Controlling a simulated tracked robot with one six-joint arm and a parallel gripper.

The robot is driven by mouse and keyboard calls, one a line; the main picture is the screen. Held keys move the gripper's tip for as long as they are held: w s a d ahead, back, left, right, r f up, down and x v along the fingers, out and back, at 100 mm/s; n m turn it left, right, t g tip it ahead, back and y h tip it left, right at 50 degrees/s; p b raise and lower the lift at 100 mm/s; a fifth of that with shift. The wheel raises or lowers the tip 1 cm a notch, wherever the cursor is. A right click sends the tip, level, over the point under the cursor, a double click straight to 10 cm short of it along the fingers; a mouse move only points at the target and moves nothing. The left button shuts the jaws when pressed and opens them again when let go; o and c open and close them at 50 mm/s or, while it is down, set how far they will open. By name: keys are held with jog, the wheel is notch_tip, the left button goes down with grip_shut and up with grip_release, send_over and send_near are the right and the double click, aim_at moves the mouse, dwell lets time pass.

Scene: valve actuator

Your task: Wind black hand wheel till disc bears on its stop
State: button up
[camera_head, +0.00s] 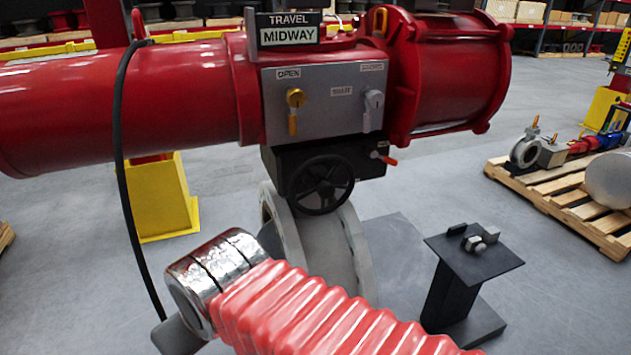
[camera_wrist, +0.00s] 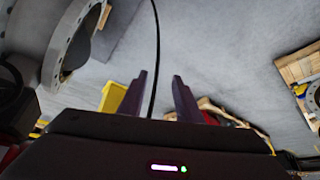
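The black hand wheel (camera_head: 321,185) sits on the front of a dark gearbox (camera_head: 372,158) under the red actuator, with its spokes facing me. Below it is the grey valve body (camera_head: 350,235); its flange ring also shows at upper left in the wrist view (camera_wrist: 57,62). The disc is mostly hidden, so its position cannot be read there. A travel sign (camera_head: 290,36) reads MIDWAY. My gripper (camera_wrist: 160,75) is open and empty, its two dark fingers apart. In the head view the fingers are out of sight; my arm's end lies left of and below the wheel.
A black cable (camera_head: 119,150) hangs left of the wheel and also runs in line with the finger gap in the wrist view. A grey panel (camera_head: 328,100) carries yellow and grey levers. A black stand (camera_head: 465,270) is at right. A pallet (camera_head: 570,200) lies further right.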

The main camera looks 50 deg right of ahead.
jog(key=shift+w+a, duration=0.1)
jog(key=shift+o, duration=0.2)
jog(key=shift+o, duration=0.7)
jog(key=shift+w, duration=0.1)
jog(key=shift+o, duration=0.9)
jog(key=shift+w+d, duration=0.25)
jog(key=shift+d, duration=0.1)
jog(key=shift+o, duration=1.4)
jog(key=w+d+m+t+h, duration=0.2)
jog(key=w+d+h, duration=0.1)
jog(key=w+d, duration=0.5)
jog(key=d, duration=0.3)
jog(key=shift+f, duration=0.25)
jog(key=w+d+f+m+t+h, duration=0.1)
jog(key=d+m+t+h, duration=0.1)
jog(key=d, duration=1)
jog(key=w+d+f+m+t+h, duration=0.1)
jog(key=w+d+t+h, duration=0.15)
jog(key=d, duration=0.95)
jog(key=s+d+f+m+t+h, duration=0.1)
jog(key=s+d+t, duration=0.2)
jog(key=s+d, duration=0.4)
jog(key=shift+s+m, duration=0.3)
jog(key=shift+s, duration=0.55)
